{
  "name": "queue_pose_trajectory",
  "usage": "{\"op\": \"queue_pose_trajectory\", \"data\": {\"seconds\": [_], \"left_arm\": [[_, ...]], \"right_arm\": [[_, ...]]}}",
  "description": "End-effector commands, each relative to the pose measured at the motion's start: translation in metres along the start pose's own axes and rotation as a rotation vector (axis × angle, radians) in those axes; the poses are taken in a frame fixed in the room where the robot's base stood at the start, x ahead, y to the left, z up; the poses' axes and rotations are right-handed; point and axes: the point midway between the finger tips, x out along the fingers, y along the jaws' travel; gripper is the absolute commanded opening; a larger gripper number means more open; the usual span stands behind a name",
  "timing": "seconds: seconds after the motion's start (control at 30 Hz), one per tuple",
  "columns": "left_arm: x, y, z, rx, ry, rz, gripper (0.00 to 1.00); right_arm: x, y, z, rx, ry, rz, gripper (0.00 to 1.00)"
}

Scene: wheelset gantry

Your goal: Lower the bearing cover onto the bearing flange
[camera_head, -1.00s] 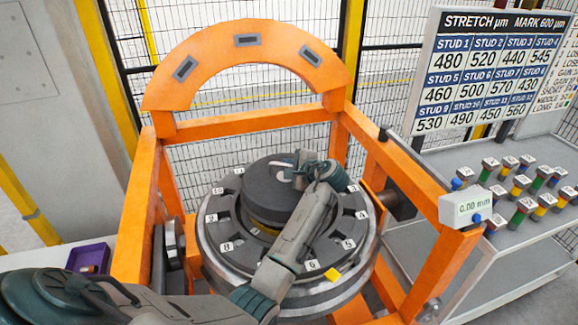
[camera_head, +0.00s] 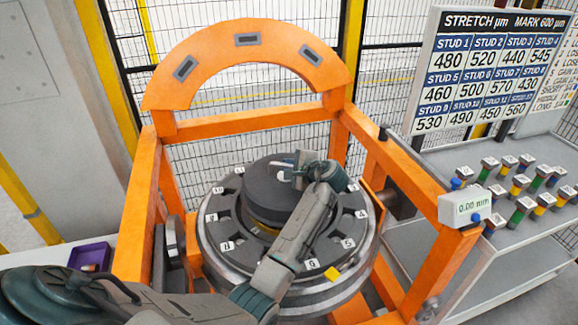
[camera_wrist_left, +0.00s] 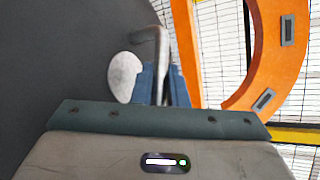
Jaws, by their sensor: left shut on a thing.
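The bearing cover (camera_head: 262,205) is a dark grey stepped disc over the middle of the bearing flange (camera_head: 225,225), a grey ring with numbered tags. A sliver of yellow shows below the cover's near edge; I cannot tell whether cover and flange touch. My left gripper (camera_head: 291,172) is shut on the cover's handle at the top, its arm crossing the ring from the near left. In the left wrist view, the cover (camera_wrist_left: 60,60) fills the left side, and the bent grey handle (camera_wrist_left: 150,38) rises between the blue-grey fingers. My right gripper is not in view.
An orange gantry frame (camera_head: 215,130) with an arch surrounds the ring. A gauge box (camera_head: 464,207) reading 0.00 mm sits on its right rail. A grey shelf (camera_head: 520,255) with several coloured studs stands at right, below a stretch board (camera_head: 487,75). A purple bin (camera_head: 90,257) is at left.

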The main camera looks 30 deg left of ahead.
Motion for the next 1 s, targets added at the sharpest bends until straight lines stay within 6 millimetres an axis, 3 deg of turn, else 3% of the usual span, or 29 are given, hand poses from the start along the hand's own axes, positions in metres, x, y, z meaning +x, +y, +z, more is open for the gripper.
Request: {"op": "queue_pose_trajectory", "data": {"seconds": [1.0], "left_arm": [[0.010, 0.020, -0.010, -0.001, 0.000, -0.002, 0.00]], "right_arm": [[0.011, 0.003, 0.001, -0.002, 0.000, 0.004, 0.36]]}}
